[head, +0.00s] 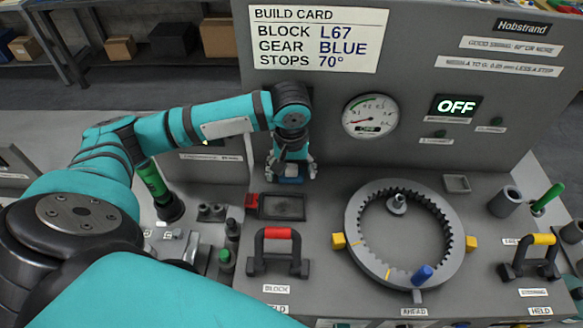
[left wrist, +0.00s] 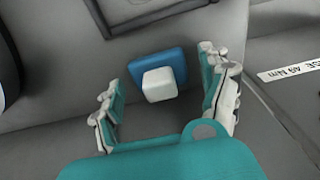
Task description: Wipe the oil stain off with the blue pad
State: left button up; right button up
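The blue pad (head: 289,181) lies on the grey bench near the foot of the upright panel. In the left wrist view the blue pad (left wrist: 143,64) shows with a pale block-shaped grip (left wrist: 158,84) on top. My left gripper (head: 291,171) is right over it, pointing down. In the left wrist view the fingers of the left gripper (left wrist: 162,80) are spread, one on each side of the grip, with gaps to both. I cannot make out an oil stain for certain in either view. My right gripper is not in view.
A dark shallow tray (head: 281,207) with a red end lies just in front of the pad. A red-topped handle (head: 277,234), a large toothed ring (head: 357,238) and a yellow-topped handle (head: 541,240) stand nearby. The build-card panel (head: 400,75) rises close behind.

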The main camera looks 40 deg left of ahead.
aim_at(295, 166)
pick_arm(q)
jog(key=b, duration=0.2)
jog(key=shift+f+b, duration=0.2)
jog(key=shift+b, duration=0.1)
jog(key=r, duration=0.4)
jog(key=d+r, duration=0.1)
jog(key=r, duration=0.1)
jog(key=shift+r, duration=0.1)
notch_tip(295, 166, up, 12)
jog(key=s+p, duration=0.1)
jog(key=p, duration=0.1)
jog(key=shift+s+d, duration=0.2)
jog(key=shift+d, duration=0.1)
